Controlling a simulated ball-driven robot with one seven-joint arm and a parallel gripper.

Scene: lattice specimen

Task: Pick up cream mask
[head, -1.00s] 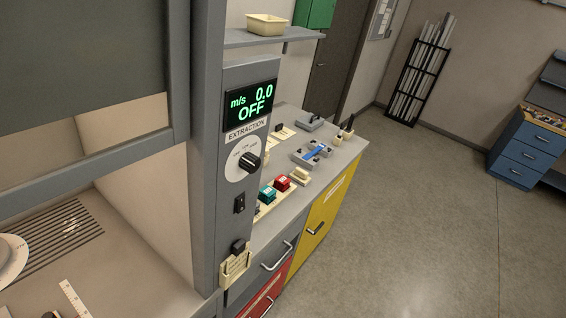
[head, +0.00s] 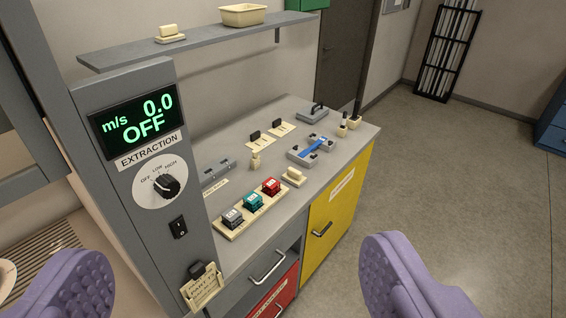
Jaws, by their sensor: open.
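My gripper (head: 236,278) shows as two purple padded fingers at the lower left and lower right in the head view, wide apart with nothing between them. I cannot tell for certain which cream piece is the mask. Two flat cream plates with black grips, a nearer one (head: 261,141) and a farther one (head: 282,128), lie on the grey bench toward the back. A cream block (head: 293,177) sits near the bench's front edge. A cream card with lettering (head: 202,287) hangs under a black clip on the grey column. All are beyond my fingers, untouched.
A cream rack holds grey, teal and red blocks (head: 252,203). A blue-and-grey fixture (head: 313,149) stands farther right. The grey shelf (head: 200,45) above carries a cream tub (head: 243,15). The extraction column (head: 150,130) stands close at left. The floor at right is clear.

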